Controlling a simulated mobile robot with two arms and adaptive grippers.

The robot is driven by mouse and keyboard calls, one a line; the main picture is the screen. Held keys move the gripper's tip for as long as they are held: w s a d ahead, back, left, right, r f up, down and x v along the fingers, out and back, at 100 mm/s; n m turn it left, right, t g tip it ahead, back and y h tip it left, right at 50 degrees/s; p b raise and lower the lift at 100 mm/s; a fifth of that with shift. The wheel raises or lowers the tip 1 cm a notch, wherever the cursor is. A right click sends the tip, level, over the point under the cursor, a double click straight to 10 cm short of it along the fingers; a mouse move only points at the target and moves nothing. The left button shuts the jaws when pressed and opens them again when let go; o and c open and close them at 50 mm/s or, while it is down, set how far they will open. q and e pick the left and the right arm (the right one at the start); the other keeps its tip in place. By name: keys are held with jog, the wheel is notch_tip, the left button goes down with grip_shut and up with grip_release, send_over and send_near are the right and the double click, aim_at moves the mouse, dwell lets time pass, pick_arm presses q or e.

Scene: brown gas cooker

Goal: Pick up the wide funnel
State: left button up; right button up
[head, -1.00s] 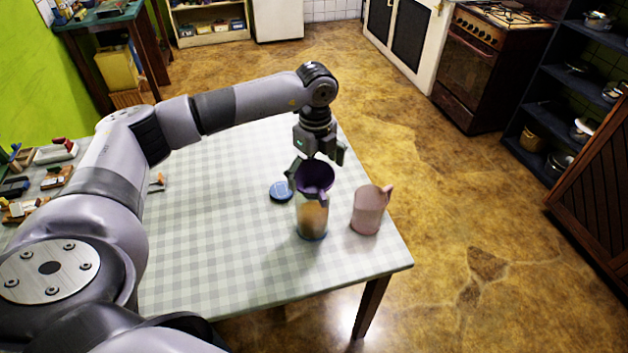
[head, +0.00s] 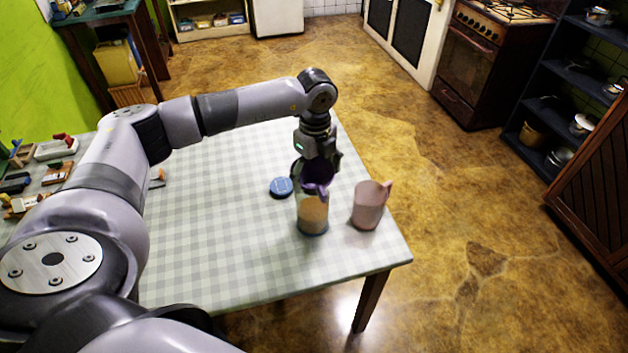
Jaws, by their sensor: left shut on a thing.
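The wide funnel (head: 318,174) is purple and sits at the mouth of a clear jar (head: 312,216) with tan contents, near the right side of the table. My left gripper (head: 317,168) reaches down from above and is shut on the funnel at its upper part. The gripper hides part of the funnel's rim. I cannot tell whether the funnel still touches the jar. My right gripper is not in view.
A pink jug (head: 369,206) stands just right of the jar. A blue lid (head: 281,187) lies left of it. Tools (head: 57,172) lie at the far left.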

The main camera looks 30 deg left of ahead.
pick_arm(q)
jog(key=shift+c, duration=0.7)
jog(key=shift+r, duration=0.15)
